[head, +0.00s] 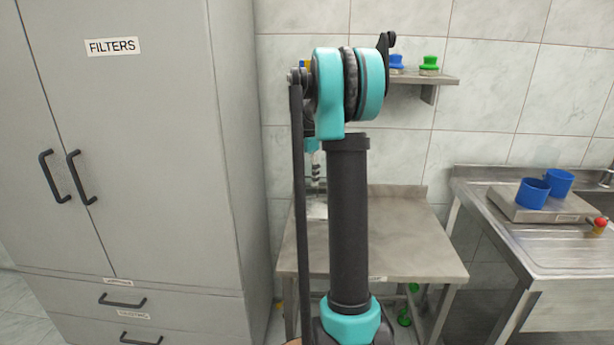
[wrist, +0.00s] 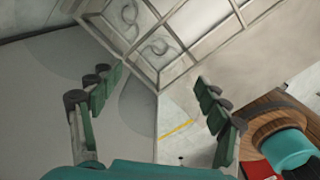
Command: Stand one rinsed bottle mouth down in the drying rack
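My gripper (wrist: 159,76) is open and empty in the wrist view, its green-padded fingers wide apart. Beyond the fingertips is a metal frame with bars and wire rings (wrist: 160,46); it may be the drying rack, but I cannot tell for sure. No bottle can be made out in either view. In the head view my arm stands in front of the steel table (head: 425,245) and hides part of it. My gripper's fingers cannot be made out there.
A grey cabinet (head: 130,180) labelled FILTERS stands at the left. A sink bench (head: 570,258) at the right carries blue cups (head: 533,193). A wall shelf (head: 440,79) holds small blue and green items. The steel table's right part looks clear. Green objects (head: 405,316) show beneath it.

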